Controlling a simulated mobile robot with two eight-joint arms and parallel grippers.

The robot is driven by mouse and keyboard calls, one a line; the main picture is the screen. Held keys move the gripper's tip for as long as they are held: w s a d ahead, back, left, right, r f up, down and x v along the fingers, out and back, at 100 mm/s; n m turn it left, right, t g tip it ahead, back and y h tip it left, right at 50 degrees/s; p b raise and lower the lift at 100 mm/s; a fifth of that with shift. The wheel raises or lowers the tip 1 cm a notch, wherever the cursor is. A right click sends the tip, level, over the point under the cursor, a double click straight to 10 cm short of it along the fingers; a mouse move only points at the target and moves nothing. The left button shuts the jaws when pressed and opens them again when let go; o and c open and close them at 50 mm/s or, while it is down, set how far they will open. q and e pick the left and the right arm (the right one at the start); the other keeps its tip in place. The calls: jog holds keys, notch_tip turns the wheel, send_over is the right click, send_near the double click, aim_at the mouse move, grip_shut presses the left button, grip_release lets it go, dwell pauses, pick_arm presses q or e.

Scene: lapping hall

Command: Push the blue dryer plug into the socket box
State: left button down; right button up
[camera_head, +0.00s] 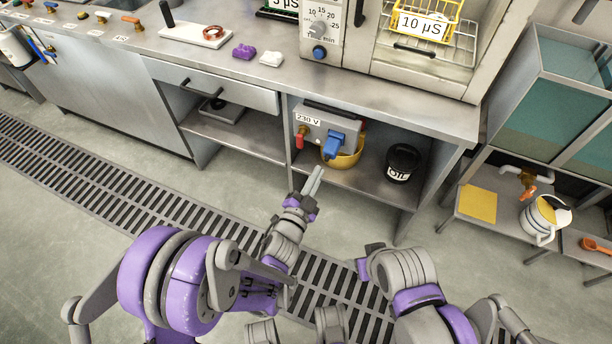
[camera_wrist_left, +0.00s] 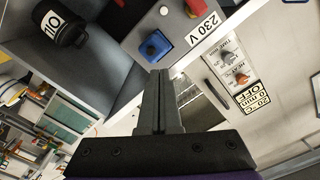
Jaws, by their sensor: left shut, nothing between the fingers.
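The socket box (camera_head: 316,122) is a grey box marked 230 V, under the counter's top in the open bay. The blue dryer plug (camera_head: 334,146) is at its front; in the left wrist view the plug (camera_wrist_left: 155,46) sits against the box (camera_wrist_left: 178,22). I cannot tell how deep it is in. My left gripper (camera_head: 317,174) is shut and empty, its fingertips just below and in front of the plug. In the left wrist view the fingertips (camera_wrist_left: 159,73) point at the plug with a small gap seen. My right gripper is barely visible at lower right; its fingers cannot be made out.
A red part (camera_head: 300,138) is on the box's left. The bay's side walls and counter edge bound the space.

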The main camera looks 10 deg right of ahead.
aim_at(328, 153)
pick_arm(q)
jog(key=p+x, duration=0.1)
jog(key=x, duration=0.4)
jog(key=shift+p, duration=0.35)
jog(key=shift+d, duration=0.1)
jog(key=shift+w+d, duration=0.25)
jog(key=shift+w, duration=0.2)
jog(key=shift+s+a, duration=0.1)
